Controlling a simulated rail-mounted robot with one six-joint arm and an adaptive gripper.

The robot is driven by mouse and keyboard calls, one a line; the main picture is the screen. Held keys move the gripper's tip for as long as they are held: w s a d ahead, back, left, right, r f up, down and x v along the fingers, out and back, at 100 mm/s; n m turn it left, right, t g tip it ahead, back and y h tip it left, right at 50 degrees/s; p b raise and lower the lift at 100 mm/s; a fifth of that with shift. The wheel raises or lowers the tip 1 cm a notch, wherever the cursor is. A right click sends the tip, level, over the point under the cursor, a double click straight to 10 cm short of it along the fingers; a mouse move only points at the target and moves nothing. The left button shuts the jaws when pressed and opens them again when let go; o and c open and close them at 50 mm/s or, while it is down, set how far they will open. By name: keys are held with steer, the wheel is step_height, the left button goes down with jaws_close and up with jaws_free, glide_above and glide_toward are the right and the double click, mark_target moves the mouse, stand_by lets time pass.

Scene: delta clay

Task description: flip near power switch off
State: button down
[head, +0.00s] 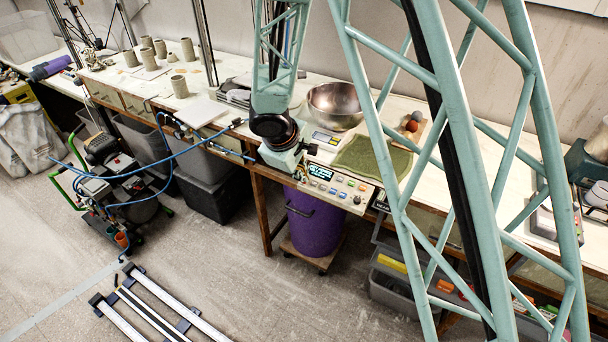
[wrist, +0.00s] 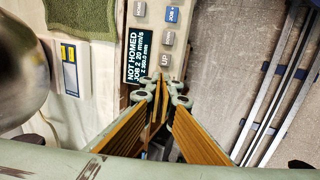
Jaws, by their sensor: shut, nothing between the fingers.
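A control panel (head: 345,193) with a lit screen and several keys is fixed along the front edge of the bench in the head view. It also shows in the wrist view (wrist: 152,14), with its screen (wrist: 140,57) reading "NOT HOMED". A small round dark control (head: 357,199) sits at the panel's right end. I cannot make out which part is the near power switch or its position. My gripper (wrist: 166,95) is shut and empty, over the panel's left end beside the screen. In the head view my gripper (head: 288,160) hides that end.
A small box with yellow and blue parts (wrist: 69,70), a green mat (wrist: 80,18) and a metal bowl (head: 336,104) lie behind the panel. A purple bin (head: 312,222) stands below. Blue hoses (head: 205,138) run left of my gripper. Floor rails (head: 160,305) lie in front.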

steer(key=shift+s+a+f+b, duration=0.1)
steer(key=shift+s+a+b, duration=0.1)
steer(key=shift+s+b, duration=0.15)
steer(key=shift+r, duration=0.2)
steer(key=p+v, duration=0.3)
steer(key=v, duration=1)
steer(key=shift+s+r+p, duration=0.25)
steer(key=shift+r+p, duration=0.05)
